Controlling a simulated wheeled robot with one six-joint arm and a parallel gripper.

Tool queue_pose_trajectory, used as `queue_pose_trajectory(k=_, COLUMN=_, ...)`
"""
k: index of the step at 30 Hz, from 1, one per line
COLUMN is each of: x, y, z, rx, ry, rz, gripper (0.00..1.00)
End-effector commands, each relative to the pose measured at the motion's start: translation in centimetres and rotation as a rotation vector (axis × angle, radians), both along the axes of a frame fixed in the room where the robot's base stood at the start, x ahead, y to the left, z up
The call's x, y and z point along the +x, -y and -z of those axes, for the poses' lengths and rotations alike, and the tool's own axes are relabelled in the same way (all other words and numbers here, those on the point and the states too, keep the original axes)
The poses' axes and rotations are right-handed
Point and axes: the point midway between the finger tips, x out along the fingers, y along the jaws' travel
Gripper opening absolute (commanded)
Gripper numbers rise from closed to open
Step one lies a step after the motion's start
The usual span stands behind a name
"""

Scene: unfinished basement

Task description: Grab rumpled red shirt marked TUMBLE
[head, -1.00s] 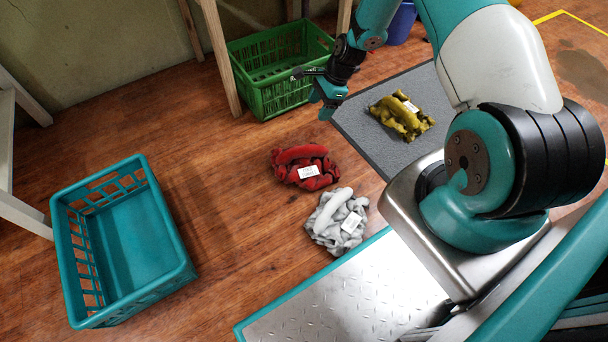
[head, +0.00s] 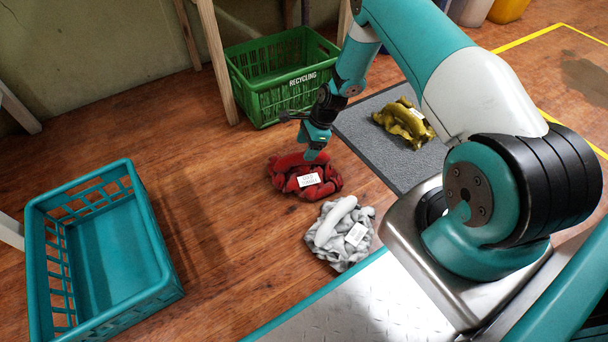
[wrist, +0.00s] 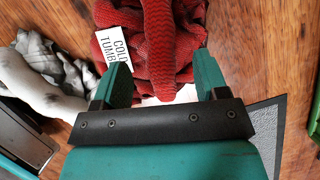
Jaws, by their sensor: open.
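The rumpled red shirt (head: 303,178) lies on the wooden floor in the head view, with a white label on its front. My gripper (head: 314,152) is just above the shirt's far edge in the head view. In the wrist view my gripper (wrist: 160,75) is open, with one finger on each side of a raised red fold. I cannot tell whether the fingers touch the cloth.
A grey-white rumpled cloth (head: 340,238) with a label lies close in front of the red shirt. A yellow cloth (head: 402,124) lies on the grey mat (head: 372,156). A green crate (head: 283,101) marked RECYCLING stands behind. A teal basket (head: 160,262) stands at left, with bare floor between.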

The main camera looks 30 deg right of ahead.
Motion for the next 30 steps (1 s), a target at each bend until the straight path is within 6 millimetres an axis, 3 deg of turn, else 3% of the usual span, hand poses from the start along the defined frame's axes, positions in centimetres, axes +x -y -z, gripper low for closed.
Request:
queue_pose_trajectory(k=9, x=0.2, y=-1.0, z=4.4, rx=0.000, ry=0.000, rz=-0.002, gripper=0.67)
queue_pose_trajectory(k=18, x=0.3, y=-1.3, z=4.6, rx=0.000, ry=0.000, rz=0.000, gripper=0.67)
queue_pose_trajectory(k=20, x=0.3, y=-1.3, z=4.6, rx=0.000, ry=0.000, rz=0.000, gripper=0.56)
queue_pose_trajectory(k=27, x=0.3, y=-1.3, z=4.6, rx=0.000, ry=0.000, rz=0.000, gripper=0.00)
queue_pose_trajectory(k=30, x=0.3, y=-1.3, z=4.6, rx=0.000, ry=0.000, rz=0.000, gripper=0.00)
